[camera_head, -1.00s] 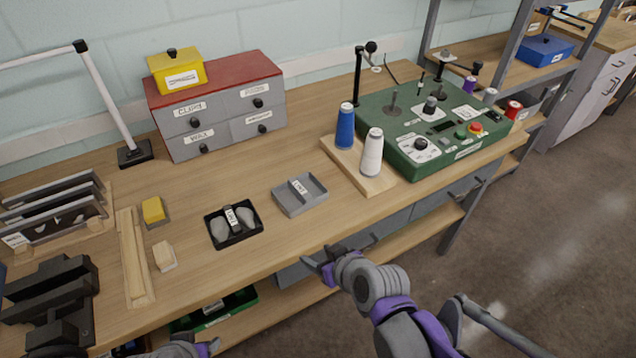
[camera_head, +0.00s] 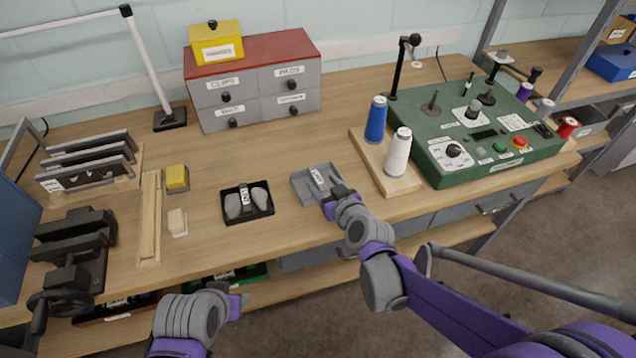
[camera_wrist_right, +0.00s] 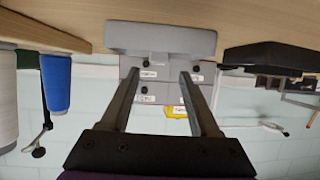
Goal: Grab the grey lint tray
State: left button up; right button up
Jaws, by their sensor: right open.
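The grey lint tray (camera_head: 304,188) is a shallow open box with a white label, on the workbench near its front edge. In the right wrist view the tray (camera_wrist_right: 160,38) lies just ahead of my fingertips. My right gripper (camera_head: 336,196) is at the tray's front right side, and hides part of it. Its two fingers (camera_wrist_right: 158,78) are open and apart with nothing between them; contact with the tray cannot be told. My left gripper (camera_head: 240,302) is low, in front of the bench edge, with its fingers barely showing.
A black tray (camera_head: 247,216) with grey pieces stands left of the lint tray. A wooden board (camera_head: 402,184) with blue and white spools stands to the right, beside the green machine (camera_head: 470,165). The grey drawer unit (camera_head: 262,108) is behind. The bench between is clear.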

aim_at(318, 177)
jog(key=x, duration=0.5)
jog(key=shift+w+d+f, duration=0.1)
jog(key=shift+w+f, duration=0.15)
jog(key=shift+w, duration=0.05)
grip_shut()
